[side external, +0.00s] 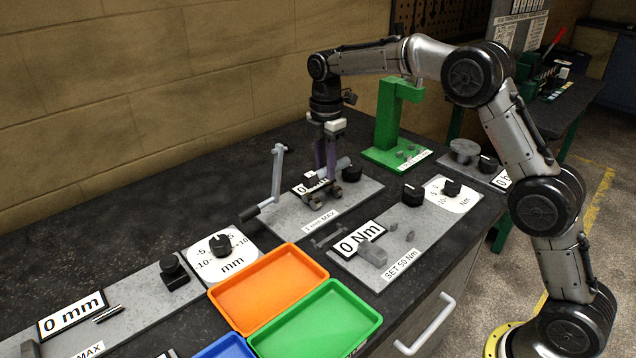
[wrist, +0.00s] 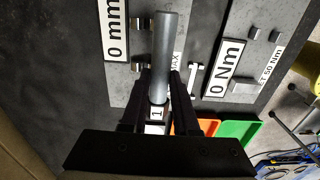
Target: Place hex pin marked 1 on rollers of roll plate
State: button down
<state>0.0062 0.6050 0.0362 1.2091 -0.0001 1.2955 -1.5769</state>
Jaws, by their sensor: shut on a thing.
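My gripper (side external: 326,177) is over the roll plate (side external: 362,188), fingers pointing down. In the wrist view, its fingers (wrist: 159,92) are shut on the hex pin marked 1 (wrist: 164,55), a grey rod with a white "1" label at its near end. In the side view, part of the pin (side external: 343,163) shows beside the fingers, close above the rollers. The dark rollers (side external: 350,201) stand on the plate; in the wrist view two rollers (wrist: 140,63) show just left of the pin. I cannot tell whether pin and rollers touch.
A crank handle (side external: 276,180) rises left of the roll plate. A green press (side external: 389,125) stands behind it. A torque plate (side external: 408,232) lies to the right. Orange (side external: 318,255) and green (side external: 375,320) trays sit in front.

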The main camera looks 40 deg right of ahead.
aim_at(317, 172)
jog(key=w+f, duration=0.2)
jog(key=f, duration=0.1)
jog(key=shift+w, duration=0.35)
jog(key=shift+f, duration=1.35)
jog(key=shift+f, duration=0.25)
jog(key=c, duration=0.7)
grip_release()
jog(key=shift+s+f, duration=0.1)
jog(key=shift+f, duration=0.05)
jog(key=shift+o, duration=0.2)
notch_tip(317, 172, up, 13)
jog(key=shift+f, duration=0.15)
